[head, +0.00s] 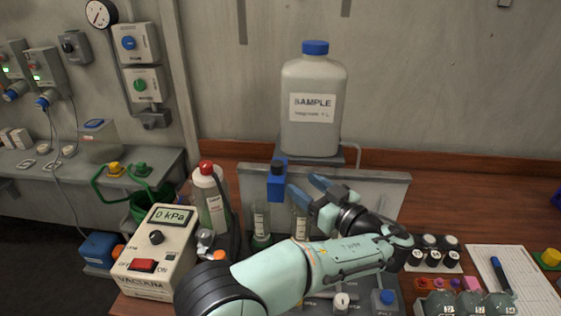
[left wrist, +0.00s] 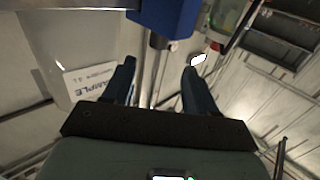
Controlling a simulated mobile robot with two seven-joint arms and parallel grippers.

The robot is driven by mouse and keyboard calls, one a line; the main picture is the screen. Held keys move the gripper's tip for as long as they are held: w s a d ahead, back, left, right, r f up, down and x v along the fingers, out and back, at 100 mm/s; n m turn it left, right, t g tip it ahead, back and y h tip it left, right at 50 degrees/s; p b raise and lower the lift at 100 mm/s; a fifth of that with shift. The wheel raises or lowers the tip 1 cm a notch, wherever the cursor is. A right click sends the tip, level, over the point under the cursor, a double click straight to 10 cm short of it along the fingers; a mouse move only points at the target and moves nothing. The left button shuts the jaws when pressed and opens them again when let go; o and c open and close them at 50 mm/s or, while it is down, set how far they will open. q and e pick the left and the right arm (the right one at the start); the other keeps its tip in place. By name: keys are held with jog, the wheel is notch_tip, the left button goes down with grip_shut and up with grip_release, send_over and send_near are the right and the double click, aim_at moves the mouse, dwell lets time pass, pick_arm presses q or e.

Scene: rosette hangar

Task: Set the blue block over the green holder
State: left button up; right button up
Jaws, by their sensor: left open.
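In the left wrist view the blue block (left wrist: 166,14) is at the top edge, just beyond my fingertips, partly cut off. My left gripper (head: 304,186) is open, its blue fingers to the right of the block and pointing toward it. In the wrist view the left gripper (left wrist: 158,66) shows nothing clamped. A dark green holder (head: 261,241) seems to sit around the vial below the block; my arm partly hides it. My right gripper is out of view.
The sample bottle (head: 314,105) stands behind the gripper on a raised stand. A red-capped bottle (head: 210,195) and vacuum box (head: 157,250) are to the left. Dark-capped vials (head: 432,252) and a paper sheet (head: 515,280) lie right. Bare wood shows behind them.

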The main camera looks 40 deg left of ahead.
aim_at(281, 168)
pick_arm(q)
jog(key=p+x, duration=0.2)
jog(key=x, duration=0.9)
jog(key=shift+w, duration=0.2)
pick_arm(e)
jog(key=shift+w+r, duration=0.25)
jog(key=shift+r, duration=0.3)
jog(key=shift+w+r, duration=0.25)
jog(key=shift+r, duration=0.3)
